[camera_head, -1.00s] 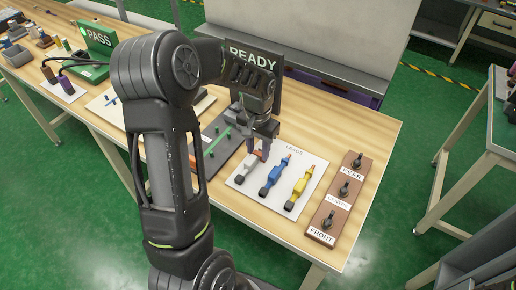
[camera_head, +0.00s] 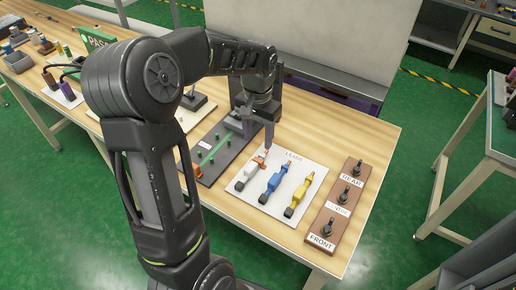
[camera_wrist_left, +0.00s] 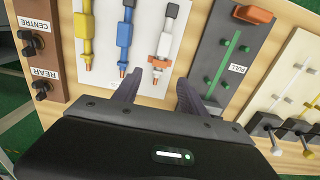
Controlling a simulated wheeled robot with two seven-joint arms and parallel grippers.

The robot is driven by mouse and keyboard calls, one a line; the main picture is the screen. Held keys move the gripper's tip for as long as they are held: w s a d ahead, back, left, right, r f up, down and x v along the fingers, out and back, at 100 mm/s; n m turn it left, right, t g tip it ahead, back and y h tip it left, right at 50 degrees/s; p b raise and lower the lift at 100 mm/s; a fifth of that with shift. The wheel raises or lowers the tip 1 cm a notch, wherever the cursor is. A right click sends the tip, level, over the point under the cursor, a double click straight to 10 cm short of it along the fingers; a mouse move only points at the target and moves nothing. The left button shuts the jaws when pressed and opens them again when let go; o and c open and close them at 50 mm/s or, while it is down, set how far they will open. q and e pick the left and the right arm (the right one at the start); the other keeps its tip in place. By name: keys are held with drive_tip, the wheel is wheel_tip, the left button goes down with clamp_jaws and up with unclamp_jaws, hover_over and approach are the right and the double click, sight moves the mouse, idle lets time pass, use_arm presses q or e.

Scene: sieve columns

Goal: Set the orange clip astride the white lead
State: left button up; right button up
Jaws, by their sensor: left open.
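The white lead (camera_head: 251,173) lies on the white board marked LEADS, with a dark end and a copper tip; it also shows in the left wrist view (camera_wrist_left: 168,34). The orange clip (camera_wrist_left: 160,62) sits across the white lead near its copper tip, with orange showing on both sides of it. In the head view the clip (camera_head: 258,161) is small. My left gripper (camera_head: 258,137) is open and empty, above and beyond the lead's tip end. In the left wrist view its fingers (camera_wrist_left: 158,88) are apart, clear of the clip. My right gripper is not in view.
A blue lead (camera_head: 274,182) and a yellow lead (camera_head: 299,193) lie beside the white one. A brown strip (camera_head: 337,207) with several dark knobs stands to the right. A grey panel (camera_head: 222,150) with a green bar and an orange block (camera_wrist_left: 254,14) is on the other side.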

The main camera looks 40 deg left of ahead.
use_arm(q)
wheel_tip(320, 180, up, 4)
drive_tip(key=shift+r, duration=0.25)
drive_tip(key=shift+s, duration=0.1)
idle(0.8)
